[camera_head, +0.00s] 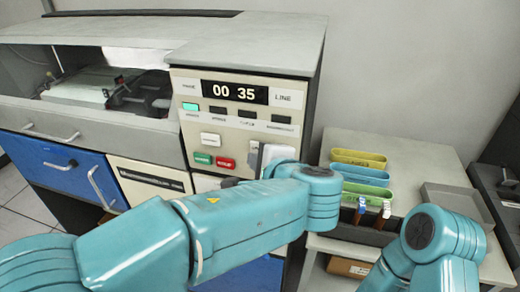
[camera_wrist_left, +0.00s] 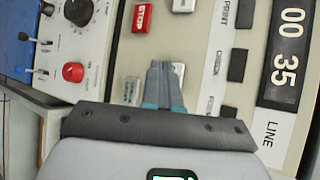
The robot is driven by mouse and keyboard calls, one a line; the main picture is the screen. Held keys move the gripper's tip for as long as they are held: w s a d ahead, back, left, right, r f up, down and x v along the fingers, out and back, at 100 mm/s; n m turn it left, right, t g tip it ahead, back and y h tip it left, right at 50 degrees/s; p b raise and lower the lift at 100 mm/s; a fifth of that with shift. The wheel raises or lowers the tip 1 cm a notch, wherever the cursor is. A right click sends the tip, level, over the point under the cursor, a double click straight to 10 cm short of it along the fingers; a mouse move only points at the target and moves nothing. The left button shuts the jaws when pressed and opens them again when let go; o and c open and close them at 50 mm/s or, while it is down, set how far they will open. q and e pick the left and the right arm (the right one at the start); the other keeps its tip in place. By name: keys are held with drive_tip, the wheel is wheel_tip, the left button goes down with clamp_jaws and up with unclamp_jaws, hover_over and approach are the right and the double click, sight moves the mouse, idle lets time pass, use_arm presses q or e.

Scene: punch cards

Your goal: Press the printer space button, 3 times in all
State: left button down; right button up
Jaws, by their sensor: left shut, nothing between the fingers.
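The tan printer panel (camera_head: 235,133) shows in the head view, with a counter (camera_head: 235,91) reading 00 35. Another pale button (camera_wrist_left: 130,91) lies just left of the fingers. The red STOP button (camera_wrist_left: 142,17) is above. The lettering that would name the space button is not readable. My right gripper is out of view.
A knob (camera_wrist_left: 78,11) and red button (camera_wrist_left: 73,72) show in the wrist view.

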use_arm(q)
drive_tip(key=s, duration=0.1)
drive_tip(key=s+a+b, duration=0.1)
drive_tip(key=s, duration=0.1)
drive_tip(key=s+b, duration=0.1)
drive_tip(key=shift+s+a, duration=0.25)
drive_tip(key=shift+s, duration=0.05)
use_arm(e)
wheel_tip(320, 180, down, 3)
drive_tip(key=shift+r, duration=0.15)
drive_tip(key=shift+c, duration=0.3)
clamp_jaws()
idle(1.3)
